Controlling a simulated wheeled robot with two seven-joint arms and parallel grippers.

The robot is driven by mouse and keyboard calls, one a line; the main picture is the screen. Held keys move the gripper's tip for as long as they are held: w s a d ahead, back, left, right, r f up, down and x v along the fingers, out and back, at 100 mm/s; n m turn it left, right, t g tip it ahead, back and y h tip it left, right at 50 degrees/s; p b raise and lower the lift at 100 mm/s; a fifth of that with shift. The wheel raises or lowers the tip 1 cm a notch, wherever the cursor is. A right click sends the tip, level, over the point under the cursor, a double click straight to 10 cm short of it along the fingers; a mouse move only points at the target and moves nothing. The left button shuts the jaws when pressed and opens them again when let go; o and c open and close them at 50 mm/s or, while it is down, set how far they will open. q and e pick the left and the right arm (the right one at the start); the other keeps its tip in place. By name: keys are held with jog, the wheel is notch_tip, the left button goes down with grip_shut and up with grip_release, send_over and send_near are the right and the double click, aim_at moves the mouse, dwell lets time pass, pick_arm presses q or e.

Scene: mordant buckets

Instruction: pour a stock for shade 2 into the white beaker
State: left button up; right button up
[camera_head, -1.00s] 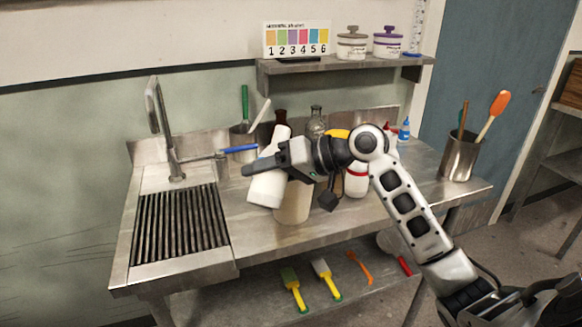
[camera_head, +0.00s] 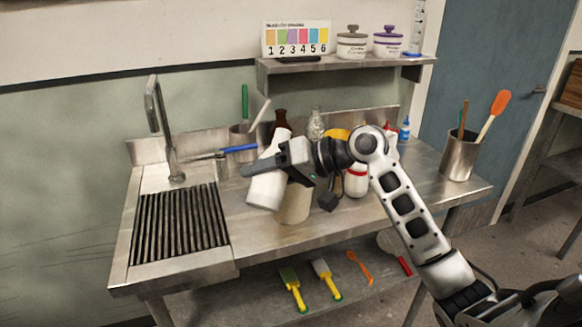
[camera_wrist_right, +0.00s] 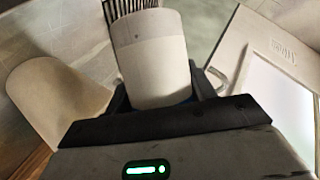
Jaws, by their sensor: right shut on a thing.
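My right gripper (camera_head: 268,167) is shut on a white cylindrical container (camera_head: 265,192), held tilted above the steel counter. In the right wrist view the held container (camera_wrist_right: 153,60) stands between the jaws (camera_wrist_right: 165,103). A cream-white vessel (camera_head: 294,204) stands on the counter just right of it, partly hidden by my gripper; I cannot tell whether it is the white beaker. A pale cylinder (camera_wrist_right: 58,100) shows at left in the wrist view. The shade chart (camera_head: 296,39), numbered 1 to 6, stands on the shelf; shade 2 looks greenish. My left gripper is out of view.
A sink grate (camera_head: 182,222) and tap (camera_head: 160,125) are at left. A steel utensil pot (camera_head: 459,157) is at right. Two lidded jars stand on the shelf.

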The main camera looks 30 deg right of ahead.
aim_at(265, 193)
jog(key=shift+s+a+f+m+g+y+b, duration=0.15)
jog(key=shift+f+m+y+b, duration=0.1)
jog(key=shift+f+m+b, duration=0.2)
jog(key=shift+s+a+f+m+g+y+b, duration=0.1)
jog(key=shift+a+f+m+y+b, duration=0.1)
jog(key=shift+f+b, duration=0.3)
jog(key=shift+s+a+f+m+g+y+b, duration=0.15)
jog(key=shift+f+m+y+b, duration=0.15)
jog(key=shift+f, duration=0.3)
dwell(2.9)
jog(key=shift+r+m+y+p, duration=0.45)
jog(key=shift+r+m+p, duration=0.1)
jog(key=shift+r+m, duration=0.1)
dwell(1.8)
jog(key=shift+w+d+r+m+p, duration=0.2)
jog(key=shift+r+m+p, duration=0.15)
jog(key=shift+p, duration=0.35)
dwell(0.4)
